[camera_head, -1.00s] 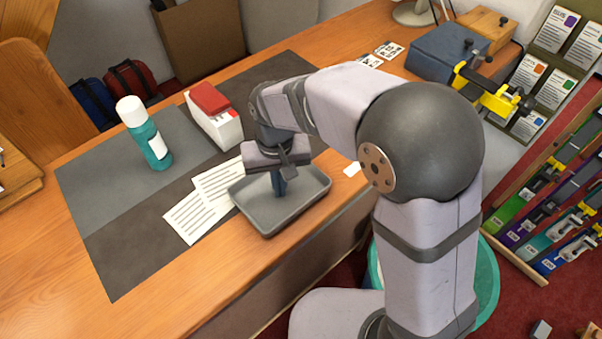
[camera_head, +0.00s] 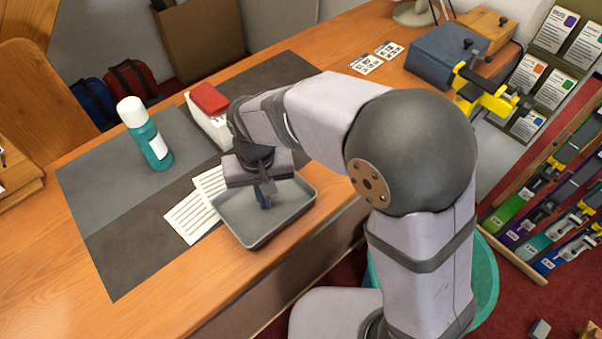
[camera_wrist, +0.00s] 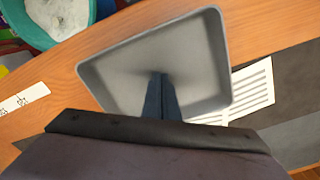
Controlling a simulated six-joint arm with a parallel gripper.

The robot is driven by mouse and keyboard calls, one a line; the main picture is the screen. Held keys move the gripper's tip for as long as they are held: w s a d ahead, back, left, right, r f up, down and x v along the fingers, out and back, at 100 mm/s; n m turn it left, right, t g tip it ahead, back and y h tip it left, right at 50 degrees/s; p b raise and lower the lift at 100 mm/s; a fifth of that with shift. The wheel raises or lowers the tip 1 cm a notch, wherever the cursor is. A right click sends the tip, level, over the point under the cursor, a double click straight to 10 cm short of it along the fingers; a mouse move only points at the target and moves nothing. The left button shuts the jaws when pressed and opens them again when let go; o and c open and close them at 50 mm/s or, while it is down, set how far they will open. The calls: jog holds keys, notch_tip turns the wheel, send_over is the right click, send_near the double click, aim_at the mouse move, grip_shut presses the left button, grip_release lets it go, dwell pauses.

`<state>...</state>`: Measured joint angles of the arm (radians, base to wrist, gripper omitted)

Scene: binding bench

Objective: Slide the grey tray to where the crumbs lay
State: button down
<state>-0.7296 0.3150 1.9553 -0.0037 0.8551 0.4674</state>
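The grey tray (camera_head: 283,217) lies flat near the front edge of the bench, partly over the dark mat, and looks empty. My gripper (camera_head: 264,200) points down inside the tray, its blue fingers low at the tray floor. In the wrist view the tray (camera_wrist: 200,60) fills the upper middle, and the fingers (camera_wrist: 160,85) look close together with nothing seen between them. I cannot tell whether the tips touch the floor of the tray. No crumbs show in either view.
Printed sheets (camera_head: 190,217) lie against the tray's left side, partly hidden by it. A teal bottle (camera_head: 147,137) stands on the mat (camera_head: 120,255). A white box with a red top (camera_head: 210,103) stands behind my gripper. The mat's front left is clear.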

aim_at(234, 237)
jog(key=shift+s+a+f+p, duration=0.25)
jog(key=shift+s+a, duration=0.9)
jog(key=shift+s, duration=0.35)
jog(key=shift+s+a+f+p, duration=0.1)
jog(key=shift+s+a+p, duration=0.15)
jog(key=shift+s+a, duration=1.1)
jog(key=shift+s+a+f+p, duration=0.25)
jog(key=shift+s+a, duration=0.75)
jog(key=shift+s, duration=0.6)
jog(key=shift+w+d+r, duration=0.1)
jog(key=shift+w+d, duration=0.35)
jog(key=shift+w, duration=0.05)
jog(key=shift+p, duration=0.3)
jog(key=shift+w+a+r+p, duration=0.1)
jog(key=shift+w+r+p, duration=0.05)
jog(key=shift+r+p, duration=0.4)
jog(key=shift+w+a+r+p, duration=0.1)
jog(key=shift+r+p, duration=0.35)
jog(key=shift+r, duration=0.1)
notch_tip(234, 237, up, 6)
jog(key=p, duration=0.5)
jog(key=shift+a, duration=0.1)
